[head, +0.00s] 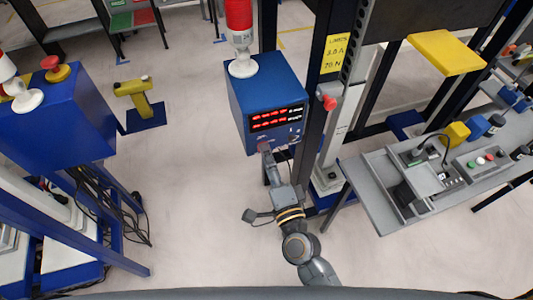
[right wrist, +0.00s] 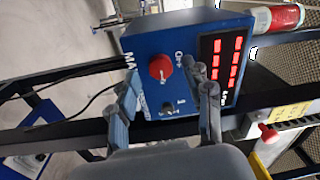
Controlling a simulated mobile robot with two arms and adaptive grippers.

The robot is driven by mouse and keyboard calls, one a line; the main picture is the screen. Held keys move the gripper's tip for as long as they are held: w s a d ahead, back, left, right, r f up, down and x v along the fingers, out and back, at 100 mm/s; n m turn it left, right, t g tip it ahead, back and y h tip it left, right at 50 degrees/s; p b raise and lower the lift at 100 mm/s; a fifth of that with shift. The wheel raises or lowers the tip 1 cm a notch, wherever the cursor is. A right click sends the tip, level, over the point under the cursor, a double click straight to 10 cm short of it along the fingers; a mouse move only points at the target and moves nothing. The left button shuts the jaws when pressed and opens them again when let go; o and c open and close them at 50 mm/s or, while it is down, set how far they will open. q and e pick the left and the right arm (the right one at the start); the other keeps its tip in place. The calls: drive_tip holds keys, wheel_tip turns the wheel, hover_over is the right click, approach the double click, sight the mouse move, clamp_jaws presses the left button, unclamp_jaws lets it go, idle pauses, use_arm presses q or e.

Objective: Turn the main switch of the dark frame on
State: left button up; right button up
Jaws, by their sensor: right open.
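The dark frame (head: 315,110) carries a blue control box (head: 262,90) with red lit displays (head: 277,117). In the right wrist view the box face (right wrist: 190,60) shows a red rotary knob (right wrist: 160,67) with a white mark, beside lettering beginning "MA". A smaller dark knob (right wrist: 168,107) sits below it. My right gripper (head: 266,152) is at the lower front of the box. In the right wrist view its fingers (right wrist: 166,92) are spread and empty, one to each side of the knobs in the picture; contact cannot be told. My left gripper is not in view.
A red and white beacon (head: 241,40) stands on the box. A red knob (head: 329,103) sticks out from the post on the right. A grey workbench (head: 375,205) stands right, another blue box (head: 55,120) left. Dark cables (right wrist: 85,85) hang near the fingers.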

drive_tip(key=v, duration=1)
drive_tip(key=shift+s, duration=0.35)
drive_tip(key=shift+d, duration=0.1)
